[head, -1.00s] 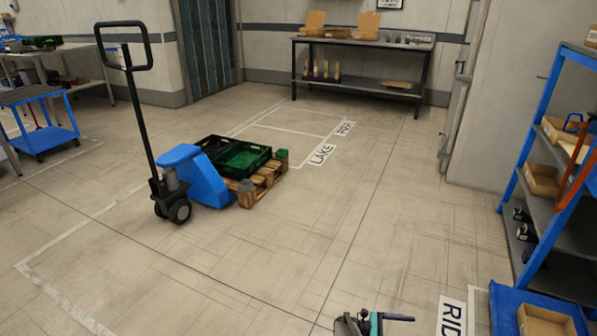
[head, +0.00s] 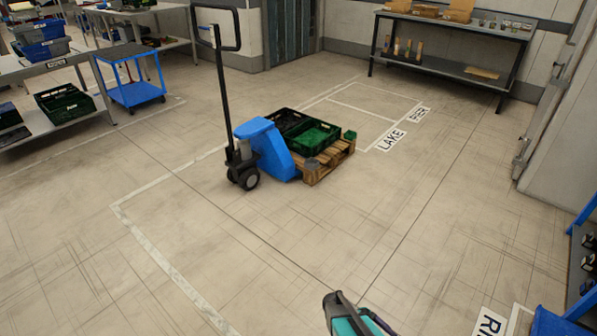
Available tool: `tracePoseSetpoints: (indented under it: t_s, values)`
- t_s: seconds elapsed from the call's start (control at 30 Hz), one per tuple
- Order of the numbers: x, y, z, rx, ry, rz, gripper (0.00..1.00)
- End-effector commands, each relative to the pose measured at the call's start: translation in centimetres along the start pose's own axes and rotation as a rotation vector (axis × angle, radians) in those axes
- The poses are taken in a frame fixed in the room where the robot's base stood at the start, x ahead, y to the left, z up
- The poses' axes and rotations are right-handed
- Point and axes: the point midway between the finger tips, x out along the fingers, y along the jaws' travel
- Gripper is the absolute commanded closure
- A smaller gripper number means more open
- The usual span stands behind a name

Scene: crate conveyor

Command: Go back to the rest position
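Part of my gripper (head: 352,314) shows at the bottom edge of the head view, right of the middle, as a dark and teal shape. It is cut off by the frame, and I cannot tell whether its fingers are open or shut. I see nothing held in the part that shows. It appears over bare floor, apart from the other things in view.
A blue pallet jack (head: 266,146) stands mid-floor with a wooden pallet (head: 328,163) bearing green crates (head: 312,137). Grey tables (head: 62,122) and a blue cart (head: 133,92) are at left. A workbench (head: 450,71) stands behind. The front floor is clear.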

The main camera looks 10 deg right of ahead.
Motion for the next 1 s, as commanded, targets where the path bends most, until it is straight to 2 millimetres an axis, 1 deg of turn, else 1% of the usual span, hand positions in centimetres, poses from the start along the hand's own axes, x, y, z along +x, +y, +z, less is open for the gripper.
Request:
tracePoseSetpoints:
  t_s: [0.03, 0.17, 0.4, 0.5, 0.6, 0.7, 0.8, 0.9, 1.0]
  values:
    - [-1.4, -1.6, 1.2, 0.014, 0.033, -0.018, 0.15]
    - [-3.6, -5.2, 1.5, 0.063, 0.123, -0.087, 0.15]
    - [-7.2, -11.9, 1.8, 0.194, 0.277, -0.264, 0.15]
    - [-8.4, -14.4, 1.6, 0.268, 0.333, -0.358, 0.15]
    - [-9.6, -16.5, 1.3, 0.345, 0.379, -0.451, 0.15]
    - [-10.8, -17.9, 0.8, 0.418, 0.413, -0.532, 0.15]
    - [-11.8, -18.6, 0.0, 0.489, 0.435, -0.596, 0.15]
    - [-12.2, -18.6, -0.6, 0.541, 0.440, -0.620, 0.15]
    - [-12.1, -18.5, -0.6, 0.564, 0.436, -0.623, 0.15]
